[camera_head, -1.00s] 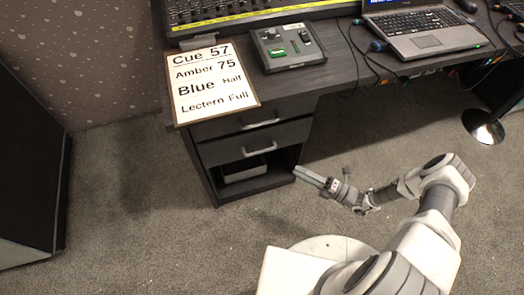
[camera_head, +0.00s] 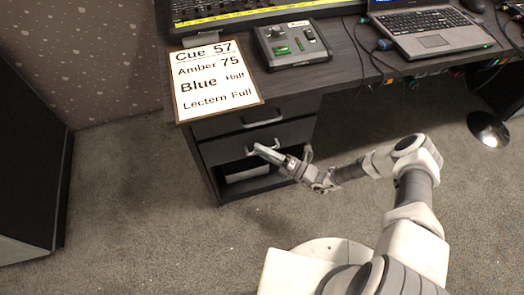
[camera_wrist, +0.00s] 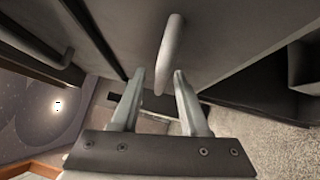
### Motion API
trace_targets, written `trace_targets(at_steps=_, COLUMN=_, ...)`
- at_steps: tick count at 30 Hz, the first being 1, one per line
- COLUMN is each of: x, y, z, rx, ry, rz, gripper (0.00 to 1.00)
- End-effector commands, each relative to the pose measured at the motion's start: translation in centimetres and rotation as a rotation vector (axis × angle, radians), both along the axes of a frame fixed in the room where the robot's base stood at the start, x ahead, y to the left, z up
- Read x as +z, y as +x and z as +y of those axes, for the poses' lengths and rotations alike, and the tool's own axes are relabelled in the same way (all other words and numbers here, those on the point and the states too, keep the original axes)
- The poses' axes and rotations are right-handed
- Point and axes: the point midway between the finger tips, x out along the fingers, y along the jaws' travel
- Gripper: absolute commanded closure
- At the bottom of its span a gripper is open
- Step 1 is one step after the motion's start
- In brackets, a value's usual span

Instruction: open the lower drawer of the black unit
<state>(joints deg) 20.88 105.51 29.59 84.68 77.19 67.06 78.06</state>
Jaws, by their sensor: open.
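The black unit (camera_head: 211,185) stands under the desk, with two drawers above an open shelf. Its lower drawer (camera_head: 215,152) looks shut; the front also fills the middle of the wrist view (camera_wrist: 215,45). The lower drawer's light bar handle (camera_wrist: 171,45) appears between my two fingertips in the wrist view. My gripper (camera_head: 258,149) is open and empty at that handle in the head view, partly covering it. I cannot tell whether the fingers touch the handle or how deep they reach around it.
The upper drawer (camera_head: 218,125) with its handle (camera_head: 262,121) is just above and looks shut. A cue sign (camera_head: 215,80) overhangs the desk's front edge. A control box (camera_head: 291,45) and a laptop (camera_head: 428,30) are on the desk. The carpet in front is clear.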

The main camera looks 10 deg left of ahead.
Motion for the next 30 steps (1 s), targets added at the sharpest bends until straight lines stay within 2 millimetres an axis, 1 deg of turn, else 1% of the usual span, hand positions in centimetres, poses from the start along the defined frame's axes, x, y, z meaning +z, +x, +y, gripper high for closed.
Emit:
trace_targets(at_steps=6, x=0.02, y=0.03, z=0.01, rx=0.0, ry=0.0, rz=-0.001, gripper=0.55)
trace_targets(at_steps=8, x=0.01, y=0.03, z=0.0, rx=0.0, ry=0.0, rz=-0.001, gripper=0.66)
trace_targets(at_steps=12, x=0.01, y=0.03, z=-0.01, rx=-0.001, ry=0.0, rz=-0.001, gripper=0.91)
trace_targets(at_steps=13, x=0.0, y=0.03, z=-0.01, rx=-0.001, ry=0.0, rz=0.0, gripper=0.97)
trace_targets(at_steps=14, x=0.01, y=0.03, z=-0.01, rx=-0.001, ry=0.0, rz=0.0, gripper=1.0)
trace_targets(at_steps=30, x=0.01, y=0.02, z=-0.03, rx=-0.001, ry=0.0, rz=0.0, gripper=1.0)
